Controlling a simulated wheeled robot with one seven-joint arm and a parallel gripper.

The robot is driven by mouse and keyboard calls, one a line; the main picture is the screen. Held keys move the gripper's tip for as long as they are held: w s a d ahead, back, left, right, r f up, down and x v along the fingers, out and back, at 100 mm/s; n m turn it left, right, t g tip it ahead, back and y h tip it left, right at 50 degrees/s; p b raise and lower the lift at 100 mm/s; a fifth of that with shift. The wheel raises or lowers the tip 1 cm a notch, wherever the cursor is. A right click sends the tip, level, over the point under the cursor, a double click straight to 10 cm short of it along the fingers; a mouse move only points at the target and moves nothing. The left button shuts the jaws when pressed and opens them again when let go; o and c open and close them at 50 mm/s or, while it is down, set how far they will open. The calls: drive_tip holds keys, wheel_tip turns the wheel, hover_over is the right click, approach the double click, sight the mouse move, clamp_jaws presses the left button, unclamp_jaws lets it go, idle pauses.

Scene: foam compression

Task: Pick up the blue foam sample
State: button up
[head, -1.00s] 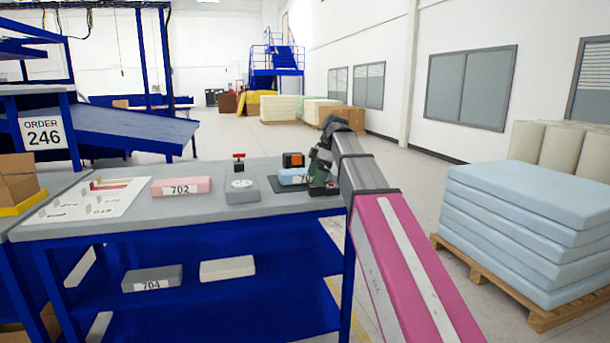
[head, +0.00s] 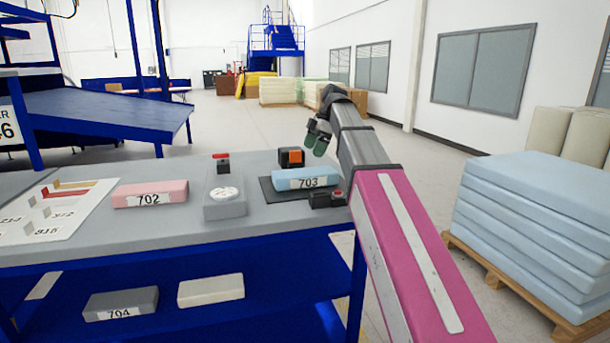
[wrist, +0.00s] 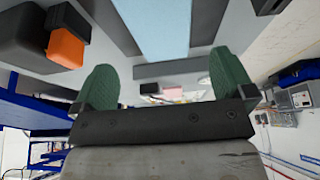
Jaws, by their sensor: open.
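The blue foam sample (head: 300,180), a flat light-blue block marked 703, lies on a dark mat (head: 270,193) on the grey bench top. My gripper (head: 318,140) shows in the head view above and behind the right part of the sample, apart from it. In the wrist view, the two green fingers of my gripper (wrist: 165,80) are spread wide with nothing between them. The blue foam (wrist: 155,28) shows beyond the fingertips at the top of that view.
An orange-and-black device (head: 291,157) stands behind the sample, and a small black box with a red button (head: 327,198) stands at its front right. A grey gauge (head: 225,203) and a pink block 702 (head: 150,194) are to the left. Foam sheets (head: 530,220) are stacked at right.

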sight(304, 172)
drive_tip(key=x, duration=1)
drive_tip(key=shift+f, duration=0.35)
drive_tip(key=c, duration=0.5)
